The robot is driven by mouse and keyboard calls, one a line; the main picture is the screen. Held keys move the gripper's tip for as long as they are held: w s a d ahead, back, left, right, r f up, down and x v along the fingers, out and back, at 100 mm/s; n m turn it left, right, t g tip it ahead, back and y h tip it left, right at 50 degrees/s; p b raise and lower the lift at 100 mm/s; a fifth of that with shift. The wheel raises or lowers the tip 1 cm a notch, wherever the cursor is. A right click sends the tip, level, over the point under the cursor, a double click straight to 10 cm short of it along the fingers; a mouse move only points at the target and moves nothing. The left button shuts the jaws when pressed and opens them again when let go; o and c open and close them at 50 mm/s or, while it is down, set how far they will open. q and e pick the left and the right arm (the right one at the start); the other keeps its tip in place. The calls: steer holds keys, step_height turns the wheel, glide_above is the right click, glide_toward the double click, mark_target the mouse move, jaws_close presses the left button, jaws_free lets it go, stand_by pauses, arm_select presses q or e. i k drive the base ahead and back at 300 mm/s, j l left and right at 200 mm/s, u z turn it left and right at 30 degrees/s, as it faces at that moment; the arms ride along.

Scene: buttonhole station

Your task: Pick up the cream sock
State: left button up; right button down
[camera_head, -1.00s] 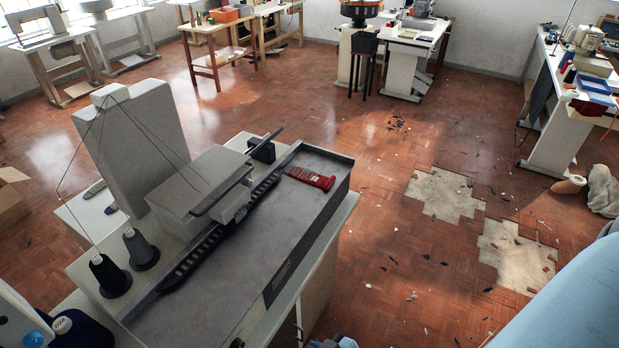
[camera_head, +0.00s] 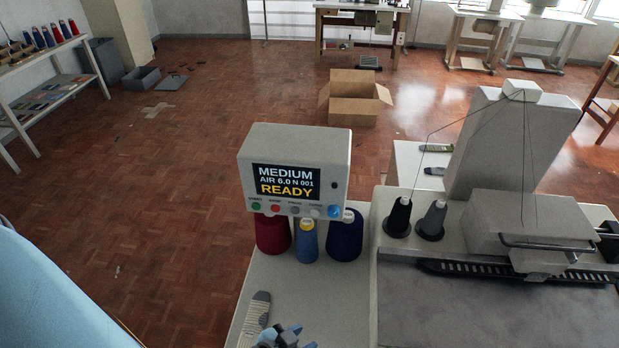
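No sock that is plainly cream shows in this view. A pale grey patterned sock (camera_head: 255,315) lies flat on the white table at the bottom, left of the machine. The dark tip of what appears to be my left gripper (camera_head: 283,338) shows at the bottom edge, just right of this sock. Most of it is cut off, so I cannot tell whether it is open or touching the sock. My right gripper is out of view.
The grey machine (camera_head: 535,222) and dark cones (camera_head: 399,217) are at right. An open cardboard box (camera_head: 354,100) sits on the floor. Floor at left is mostly clear.

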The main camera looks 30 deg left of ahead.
mark_target(257, 317)
steer(key=k+j+u, duration=0.1)
steer(key=u, duration=1.25)
steer(key=k+j, duration=0.05)
